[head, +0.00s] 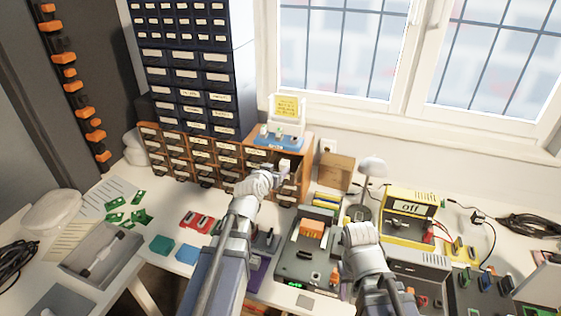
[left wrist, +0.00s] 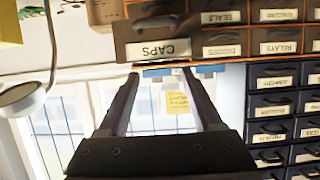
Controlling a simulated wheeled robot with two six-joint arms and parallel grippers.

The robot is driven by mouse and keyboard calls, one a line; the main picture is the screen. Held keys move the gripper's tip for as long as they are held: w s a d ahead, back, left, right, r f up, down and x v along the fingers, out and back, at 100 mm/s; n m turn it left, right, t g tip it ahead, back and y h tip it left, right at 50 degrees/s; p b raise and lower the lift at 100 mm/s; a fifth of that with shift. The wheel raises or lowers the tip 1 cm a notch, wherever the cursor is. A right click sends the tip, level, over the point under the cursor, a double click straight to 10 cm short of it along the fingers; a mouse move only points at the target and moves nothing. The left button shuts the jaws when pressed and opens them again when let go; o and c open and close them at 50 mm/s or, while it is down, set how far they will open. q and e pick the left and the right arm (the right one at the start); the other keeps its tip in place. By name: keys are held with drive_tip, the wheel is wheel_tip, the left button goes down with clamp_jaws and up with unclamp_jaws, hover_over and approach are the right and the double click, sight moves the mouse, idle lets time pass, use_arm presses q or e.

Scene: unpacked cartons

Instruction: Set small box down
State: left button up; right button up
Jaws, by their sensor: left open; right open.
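A small brown box (head: 336,171) stands on the bench against the wall, right of the brown drawer cabinet (head: 215,156). A brown box also shows at the top of the left wrist view (left wrist: 105,12). My left gripper (head: 284,166) is in front of the cabinet's right end. In the left wrist view its two fingers (left wrist: 162,73) are apart, with nothing held between them. A drawer labelled CAPS (left wrist: 158,50) is just beyond the fingertips; I cannot tell whether they touch it. My right gripper (head: 352,224) is over the bench, its fingers mostly hidden by my wrist.
A dark drawer tower (head: 190,70) stands on the left. A blue-based stand with a yellow note (head: 285,110) sits on the cabinet. A white lamp (head: 372,167), a yellow meter (head: 408,212) and a dark board (head: 305,250) crowd the bench. Green boards (head: 135,212) lie left.

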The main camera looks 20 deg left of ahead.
use_arm(q)
drive_tip(key=shift+v, duration=1.15)
drive_tip(key=shift+d, duration=0.1)
drive_tip(key=s+d+f+m+g+h, duration=0.2)
drive_tip(key=s+d+f+g, duration=0.3)
drive_tip(key=d, duration=0.5)
drive_tip(key=s+d+f+g+y, duration=0.2)
drive_tip(key=s+d+f+g, duration=0.1)
drive_tip(key=s, duration=0.7)
drive_tip(key=s+d+f+m+g+y, duration=0.1)
drive_tip(key=s+d+f+g, duration=0.3)
drive_tip(key=s, duration=0.6)
drive_tip(key=shift+f+g+y, duration=0.4)
drive_tip(key=shift+f+g, duration=0.35)
drive_tip(key=shift+g, duration=0.25)
drive_tip(key=shift+s, duration=0.1)
